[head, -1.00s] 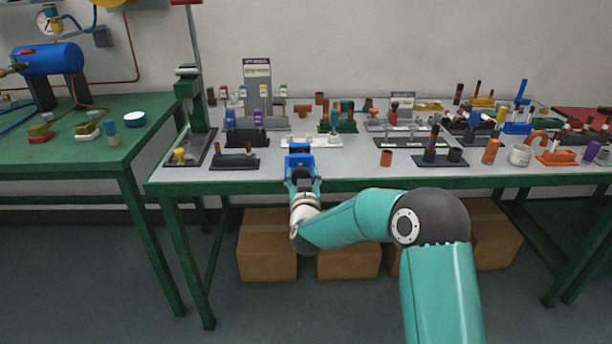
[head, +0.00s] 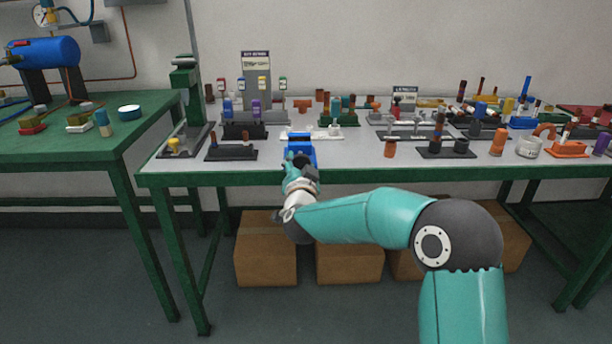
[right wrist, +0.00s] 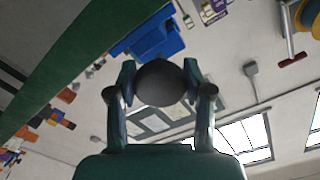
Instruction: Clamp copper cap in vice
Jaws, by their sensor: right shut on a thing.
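The blue vice (head: 301,152) sits at the front edge of the grey-topped bench. It also shows in the right wrist view (right wrist: 150,42), just beyond my fingers. My right gripper (head: 298,162) is at the front of the vice. In the right wrist view, my right gripper (right wrist: 160,84) is shut on a dark round thing (right wrist: 160,86), which hides part of what lies behind it. I cannot tell whether this is part of the vice. An orange-brown copper-coloured cylinder (head: 390,148) stands on the bench right of the vice; I cannot tell whether it is the copper cap. My left gripper is not in view.
A dark tray with pegs (head: 231,153) lies left of the vice, and a green press stand (head: 187,95) rises behind it. A dark holder (head: 444,149) stands to the right. The bench top (head: 350,158) is bare just right of the vice.

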